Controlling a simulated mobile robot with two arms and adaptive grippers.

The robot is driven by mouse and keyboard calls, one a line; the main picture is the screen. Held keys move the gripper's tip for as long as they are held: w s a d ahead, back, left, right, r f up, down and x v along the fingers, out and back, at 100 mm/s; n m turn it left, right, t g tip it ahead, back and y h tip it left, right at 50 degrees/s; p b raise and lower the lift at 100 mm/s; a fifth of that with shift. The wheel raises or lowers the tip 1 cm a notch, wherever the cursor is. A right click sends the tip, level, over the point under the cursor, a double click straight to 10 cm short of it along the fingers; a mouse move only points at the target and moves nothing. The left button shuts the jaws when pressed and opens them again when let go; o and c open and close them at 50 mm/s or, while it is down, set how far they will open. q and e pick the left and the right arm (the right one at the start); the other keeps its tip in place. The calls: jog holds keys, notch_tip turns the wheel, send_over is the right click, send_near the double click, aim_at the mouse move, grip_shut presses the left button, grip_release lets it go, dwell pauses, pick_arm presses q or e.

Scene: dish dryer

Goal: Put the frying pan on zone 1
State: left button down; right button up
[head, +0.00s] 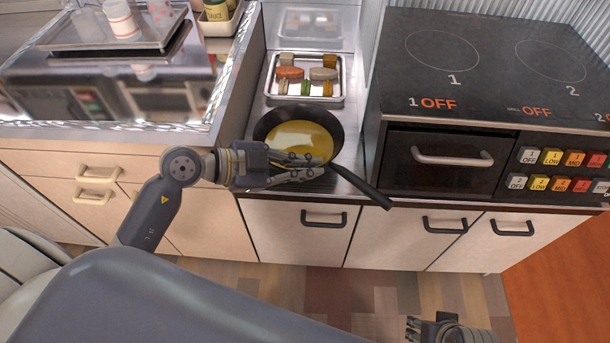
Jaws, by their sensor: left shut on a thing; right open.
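The frying pan (299,133) is dark with a yellow inside and sits at the front of the narrow counter, left of the stove. Its black handle (366,190) points to the lower right, past the counter edge. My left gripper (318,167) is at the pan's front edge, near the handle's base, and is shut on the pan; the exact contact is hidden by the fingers. Zone 1 is the ring (443,51) marked 1 on the black stove top (480,90); it is empty. My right gripper (412,327) is at the bottom edge, open and empty, partly cut off.
A metal tray (340,93) with several food pieces lies just behind the pan. The stove (440,158) rises beside the pan on the right, with handle and buttons in front. A second empty ring (550,60) is marked 2. A metal surface with cups stands left.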

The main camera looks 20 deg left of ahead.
pick_arm(q)
jog(key=shift+w+a, duration=0.15)
jog(key=shift+w, duration=0.25)
notch_tip(320, 180, down, 3)
jog(key=shift+b, duration=0.9)
jog(key=shift+f, duration=0.15)
pick_arm(e)
jog(key=v, duration=0.7)
jog(key=shift+w, duration=0.15)
jog(key=shift+d, duration=0.15)
pick_arm(q)
jog(key=c, duration=1.7)
grip_release()
jog(key=shift+s+f, duration=0.1)
jog(key=shift+f, duration=0.05)
